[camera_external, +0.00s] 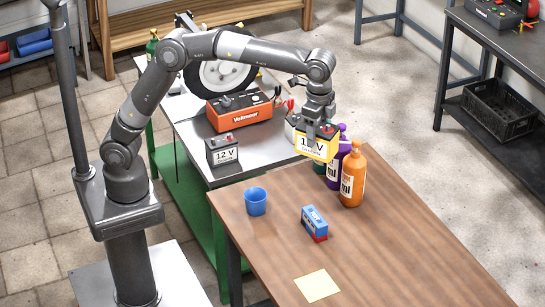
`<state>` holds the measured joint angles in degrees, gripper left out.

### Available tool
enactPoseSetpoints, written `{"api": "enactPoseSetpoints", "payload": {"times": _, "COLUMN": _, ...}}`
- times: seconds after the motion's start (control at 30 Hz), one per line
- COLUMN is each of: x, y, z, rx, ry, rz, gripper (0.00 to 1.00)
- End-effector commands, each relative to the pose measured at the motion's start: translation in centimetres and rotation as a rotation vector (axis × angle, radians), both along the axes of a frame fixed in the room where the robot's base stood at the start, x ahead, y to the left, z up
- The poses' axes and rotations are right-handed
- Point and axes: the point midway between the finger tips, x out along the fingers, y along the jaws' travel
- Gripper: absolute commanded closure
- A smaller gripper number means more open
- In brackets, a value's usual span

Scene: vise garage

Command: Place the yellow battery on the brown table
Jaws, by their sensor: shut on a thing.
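My gripper (318,130) is shut on the yellow battery (318,147), a yellow and white block marked "12 V". It holds the battery in the air near the back left edge of the brown table (400,256). In the picture the battery's right side overlaps the bottles; whether it touches them I cannot tell. The fingertips are small and partly merged with the battery's top.
A black battery (222,150) and an orange Voltmaxer unit (240,110) are on the green workbench (190,150). The table's front right is clear.

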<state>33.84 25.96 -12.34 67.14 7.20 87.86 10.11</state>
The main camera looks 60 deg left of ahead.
Motion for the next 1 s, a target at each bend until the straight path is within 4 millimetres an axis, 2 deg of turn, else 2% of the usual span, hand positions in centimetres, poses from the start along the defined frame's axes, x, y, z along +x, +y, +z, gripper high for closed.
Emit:
{"api": "enactPoseSetpoints", "payload": {"times": 0.03, "x": -1.4, "y": -2.4, "z": 0.1, "rx": -0.003, "ry": -0.001, "rz": -0.053, "gripper": 0.99}}
{"api": "enactPoseSetpoints", "payload": {"times": 0.2, "x": -5.9, "y": -8.8, "z": 0.0, "rx": -0.008, "ry": 0.003, "rz": -0.21, "gripper": 0.99}}
{"api": "enactPoseSetpoints", "payload": {"times": 0.4, "x": -11.4, "y": -14.7, "z": -0.2, "rx": -0.013, "ry": 0.008, "rz": -0.369, "gripper": 0.99}}
{"api": "enactPoseSetpoints", "payload": {"times": 0.5, "x": -13.7, "y": -16.7, "z": -0.2, "rx": -0.017, "ry": 0.011, "rz": -0.428, "gripper": 0.99}}
{"api": "enactPoseSetpoints", "payload": {"times": 0.7, "x": -17.4, "y": -19.5, "z": -0.3, "rx": -0.02, "ry": 0.016, "rz": -0.517, "gripper": 0.99}}
{"api": "enactPoseSetpoints", "payload": {"times": 1.0, "x": -20.9, "y": -21.9, "z": -0.4, "rx": -0.025, "ry": 0.022, "rz": -0.595, "gripper": 0.99}}
